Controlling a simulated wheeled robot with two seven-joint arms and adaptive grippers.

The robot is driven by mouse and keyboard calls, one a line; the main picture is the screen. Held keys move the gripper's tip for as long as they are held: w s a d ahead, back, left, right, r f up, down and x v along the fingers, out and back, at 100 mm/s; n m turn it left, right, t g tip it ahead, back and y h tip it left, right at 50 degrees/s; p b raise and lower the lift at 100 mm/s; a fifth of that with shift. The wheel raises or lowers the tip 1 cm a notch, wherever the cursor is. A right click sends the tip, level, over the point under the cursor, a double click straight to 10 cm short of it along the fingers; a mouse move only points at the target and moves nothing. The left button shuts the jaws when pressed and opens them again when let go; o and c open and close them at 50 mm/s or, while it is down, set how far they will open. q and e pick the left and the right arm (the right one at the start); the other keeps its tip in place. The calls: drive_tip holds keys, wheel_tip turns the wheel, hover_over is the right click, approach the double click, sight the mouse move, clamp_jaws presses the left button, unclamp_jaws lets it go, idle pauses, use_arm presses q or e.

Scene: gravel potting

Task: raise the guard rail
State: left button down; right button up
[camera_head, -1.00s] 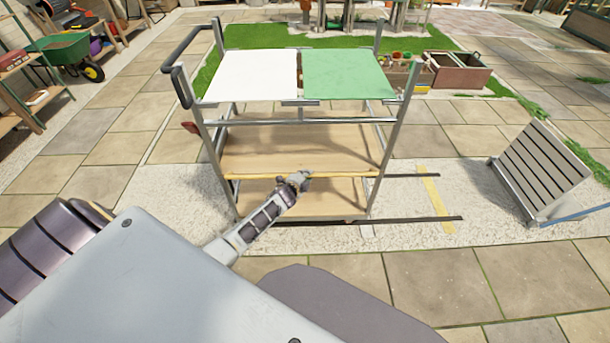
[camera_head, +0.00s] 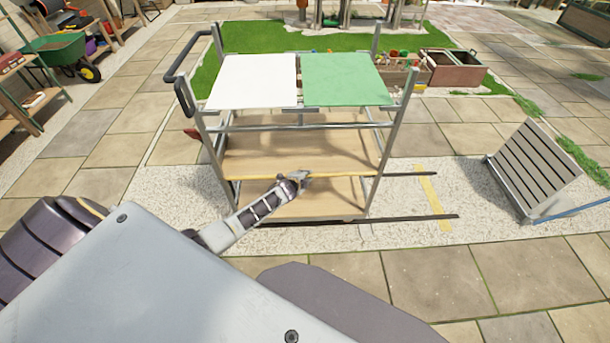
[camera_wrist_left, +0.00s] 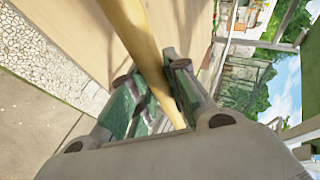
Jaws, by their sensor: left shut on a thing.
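The guard rail (camera_head: 345,176) is a thin yellow bar running across the front of the cart (camera_head: 201,130), level with the front edge of its middle wooden shelf (camera_head: 265,150). My left gripper (camera_head: 299,177) is on the rail near its middle. In the left wrist view the rail (camera_wrist_left: 146,42) passes between the two fingers of my left gripper (camera_wrist_left: 155,85), which are shut on it. The rail looks about level in the head view. Its right end is at the cart's right front post. My right gripper is not in view.
White (camera_head: 255,80) and green (camera_head: 345,80) panels cover the cart top. A lower shelf (camera_head: 320,197) lies below the rail. A slatted panel (camera_head: 535,165) leans at the right. Paving in front of the cart is clear apart from my arm.

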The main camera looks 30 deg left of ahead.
use_arm(q)
drive_tip(key=shift+w+a+r+p, duration=0.2)
drive_tip(key=shift+w+r+p, duration=0.15)
drive_tip(key=shift+r, duration=0.1)
drive_tip(key=w+a+r+p, duration=0.1)
drive_tip(key=w+a+r, duration=0.1)
drive_tip(key=w, duration=0.3)
drive_tip(key=shift+w+a, duration=0.35)
drive_tip(key=shift+a, duration=0.45)
drive_tip(key=c, duration=1.5)
unclamp_jaws()
drive_tip(key=shift+o, duration=0.7)
drive_tip(key=shift+s, duration=0.15)
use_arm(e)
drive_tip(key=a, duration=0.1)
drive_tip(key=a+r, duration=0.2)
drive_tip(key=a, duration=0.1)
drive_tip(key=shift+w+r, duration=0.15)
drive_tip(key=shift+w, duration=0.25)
